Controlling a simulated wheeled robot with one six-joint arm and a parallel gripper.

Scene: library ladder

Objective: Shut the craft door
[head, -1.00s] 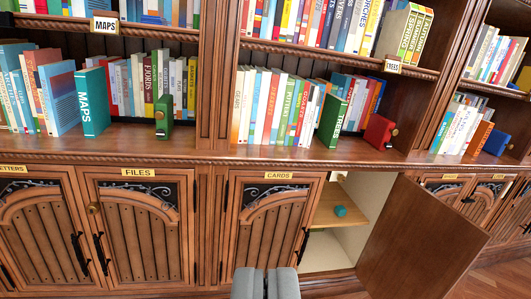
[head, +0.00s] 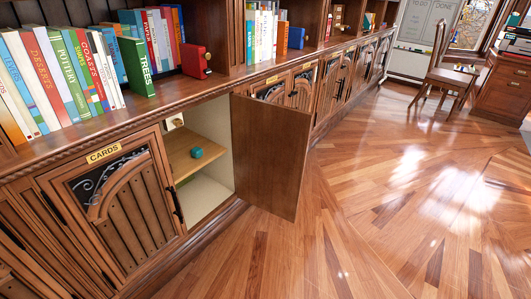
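One cabinet door (head: 270,152) stands wide open, swung out from its right edge over the floor. It shows a plain brown wooden face, and no label can be read on it, so I cannot confirm by name that it is the craft door. Its open compartment has a wooden shelf (head: 193,160) with a small teal round thing (head: 197,153) on it. The door labelled CARDS (head: 118,199), to the left of the opening, is shut. My gripper is not in this view.
Books, a green TREES book (head: 138,68) and a red box-like thing (head: 194,61) stand above the cabinets. More shut cabinet doors (head: 303,91) run beyond the open door. The wooden floor (head: 385,215) to the right is clear, with a chair (head: 447,75) and desk (head: 490,85) farther back.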

